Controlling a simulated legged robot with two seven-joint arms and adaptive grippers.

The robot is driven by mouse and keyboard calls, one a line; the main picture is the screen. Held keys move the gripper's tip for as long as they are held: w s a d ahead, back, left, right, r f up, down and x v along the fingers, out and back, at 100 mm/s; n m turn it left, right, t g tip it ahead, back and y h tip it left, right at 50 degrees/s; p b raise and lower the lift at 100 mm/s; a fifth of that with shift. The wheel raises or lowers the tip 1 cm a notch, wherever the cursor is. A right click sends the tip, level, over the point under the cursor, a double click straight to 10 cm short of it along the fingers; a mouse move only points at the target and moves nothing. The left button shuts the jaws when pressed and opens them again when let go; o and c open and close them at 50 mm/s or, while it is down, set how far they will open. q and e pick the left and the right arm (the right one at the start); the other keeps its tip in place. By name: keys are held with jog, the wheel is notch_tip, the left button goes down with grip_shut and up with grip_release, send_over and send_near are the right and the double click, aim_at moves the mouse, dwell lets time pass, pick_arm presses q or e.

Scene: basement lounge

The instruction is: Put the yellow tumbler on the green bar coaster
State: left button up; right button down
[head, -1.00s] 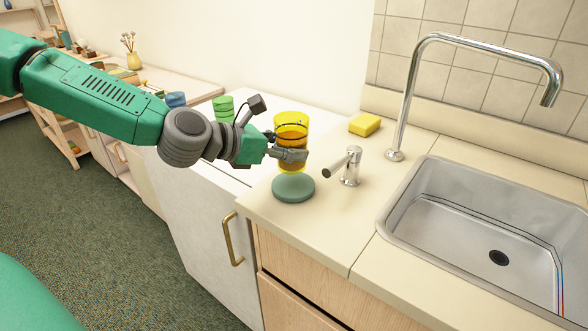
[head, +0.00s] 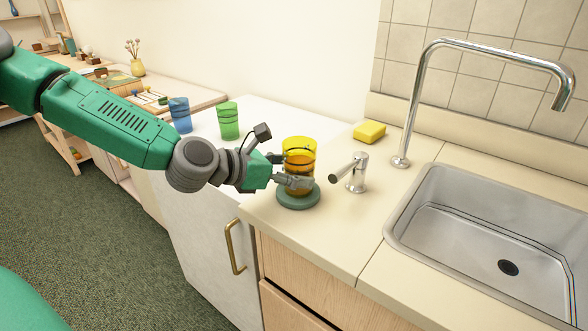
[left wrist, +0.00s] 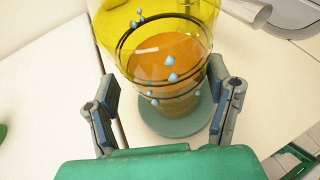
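The yellow tumbler (head: 299,148), see-through with dark bands and an orange lower part, stands upright on the round green bar coaster (head: 298,202) near the counter's front left corner. My left gripper (head: 288,170) reaches in from the left with its fingers on either side of the tumbler. In the left wrist view the tumbler (left wrist: 165,62) is between the finger pads, with a visible gap at the left pad; the right pad is very close to the glass. The coaster (left wrist: 172,127) shows beneath it. My right gripper is out of view.
A chrome soap dispenser (head: 356,175) stands close to the right of the tumbler. A yellow sponge (head: 370,132), tall faucet (head: 412,100) and sink (head: 480,235) are farther right. Green (head: 228,121) and blue (head: 180,114) tumblers stand to the left.

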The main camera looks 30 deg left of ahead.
aim_at(285, 166)
pick_arm(q)
jog(key=shift+d+r, duration=0.25)
jog(key=shift+d, duration=0.1)
jog(key=shift+s+r+p, duration=0.15)
jog(key=shift+r+p, duration=0.15)
jog(key=shift+p, duration=0.1)
jog(key=p+v, duration=0.3)
jog(key=v, duration=0.3)
jog(key=shift+r, duration=0.1)
jog(key=s+a+f+m+g+y+p, duration=0.2)
jog(key=s+a+f+m+g+p, duration=0.15)
jog(key=s+a+m+p, duration=0.35)
jog(key=s+d+f+m+g+y, duration=0.2)
jog(key=s+d+f+m+g, duration=0.2)
jog(key=m, duration=0.8)
jog(key=s+d+f+m+g+y+p, duration=0.1)
jog(key=s+d+f+m+g, duration=0.3)
jog(key=s+d+f+m, duration=0.4)
jog(key=s+f+m, duration=0.4)
jog(key=s+f, duration=0.1)
jog(key=shift+s+d+f+m+y, duration=0.25)
jog(key=shift+d+f+m+y, duration=0.05)
jog(key=shift+d+f+y, duration=0.1)
